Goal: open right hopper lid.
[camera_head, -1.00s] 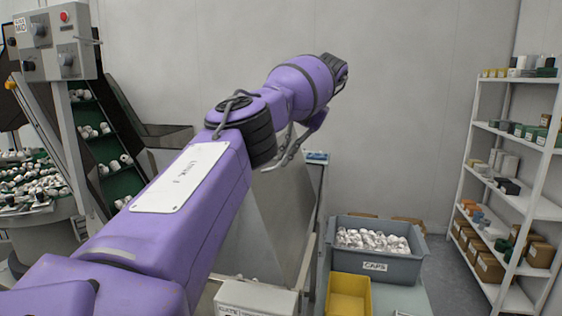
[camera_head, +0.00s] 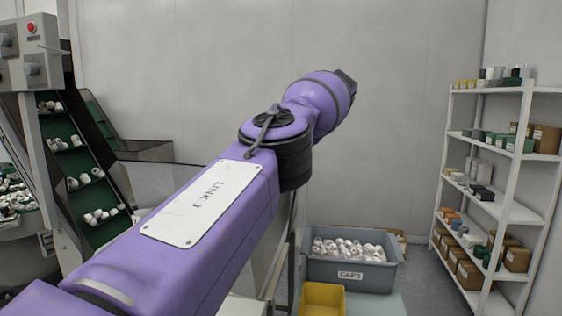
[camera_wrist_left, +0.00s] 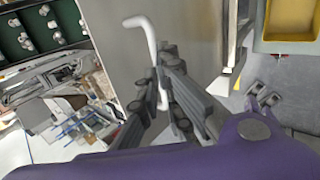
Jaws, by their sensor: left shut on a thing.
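In the left wrist view, my left gripper (camera_wrist_left: 161,72) is shut on a white bent bar handle (camera_wrist_left: 151,46). The handle stands against a broad grey metal panel (camera_wrist_left: 108,35), which looks like the hopper lid. I cannot tell how far this lid is raised. In the head view, my purple left arm reaches across the middle and hides the gripper, the handle and most of the hopper. A pale metal part of the hopper (camera_head: 262,228) shows beside the arm. My right gripper is in neither view.
A grey bin of white caps (camera_head: 352,274) and a yellow bin (camera_head: 322,299) stand to the right of the arm. A white shelf rack (camera_head: 497,190) stands at far right. A green cleated conveyor (camera_head: 78,165) and a control box (camera_head: 34,55) are at left.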

